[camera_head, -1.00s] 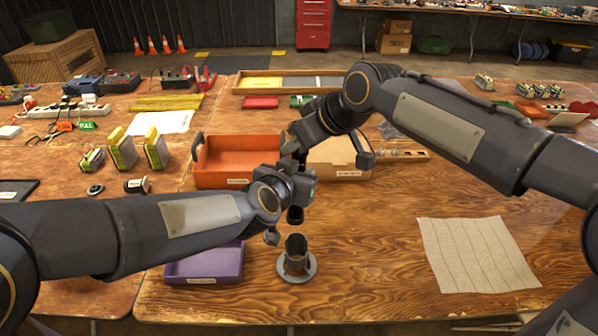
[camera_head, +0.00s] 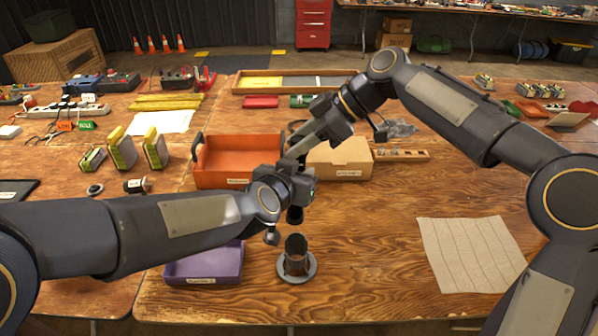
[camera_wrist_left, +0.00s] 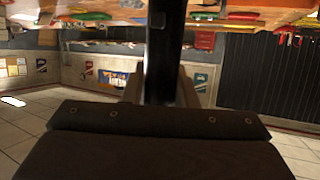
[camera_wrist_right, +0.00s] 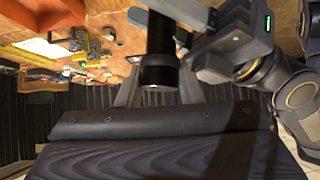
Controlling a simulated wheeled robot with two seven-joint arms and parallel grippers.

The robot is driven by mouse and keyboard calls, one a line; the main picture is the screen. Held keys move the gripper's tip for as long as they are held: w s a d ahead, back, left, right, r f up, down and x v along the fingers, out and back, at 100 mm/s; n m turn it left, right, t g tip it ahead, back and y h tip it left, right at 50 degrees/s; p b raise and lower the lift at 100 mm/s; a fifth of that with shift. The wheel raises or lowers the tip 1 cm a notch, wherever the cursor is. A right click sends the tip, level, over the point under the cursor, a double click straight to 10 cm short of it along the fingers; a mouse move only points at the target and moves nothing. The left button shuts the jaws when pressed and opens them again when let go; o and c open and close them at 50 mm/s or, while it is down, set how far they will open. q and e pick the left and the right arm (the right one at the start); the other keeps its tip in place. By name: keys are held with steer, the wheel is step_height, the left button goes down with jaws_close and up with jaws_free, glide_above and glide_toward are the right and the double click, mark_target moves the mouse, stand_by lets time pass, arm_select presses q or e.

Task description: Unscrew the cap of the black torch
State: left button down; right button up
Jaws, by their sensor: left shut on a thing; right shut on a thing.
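The black torch (camera_head: 295,215) is held upright above the round metal stand (camera_head: 297,266), its lower end showing below my left gripper. My left gripper (camera_head: 297,187) is shut on the torch body, which stands as a dark bar in the left wrist view (camera_wrist_left: 165,50). My right gripper (camera_head: 293,155) comes from above and is shut at the torch's upper end. In the right wrist view the wide black end, apparently the cap (camera_wrist_right: 158,74), sits between its fingers. The seam between cap and body cannot be made out, and the head view hides the cap.
An orange tray (camera_head: 238,160) and a cardboard-coloured box (camera_head: 340,160) stand behind the grippers. A purple tray (camera_head: 205,265) lies left of the stand. A beige cloth (camera_head: 470,255) lies at the right. The table between the stand and cloth is clear.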

steer(key=shift+d, duration=0.15)
steer(key=shift+f, duration=0.1)
steer(key=n+g, duration=0.4)
steer(key=n, duration=0.1)
steer(key=shift+w+f, duration=0.1)
steer(key=shift+w, duration=0.05)
steer(key=shift+n+g+h, duration=0.3)
steer(key=shift+n, duration=0.3)
steer(key=o, duration=0.7)
steer(key=shift+o, duration=1)
steer(key=shift+s, duration=0.2)
steer(key=shift+r, duration=0.2)
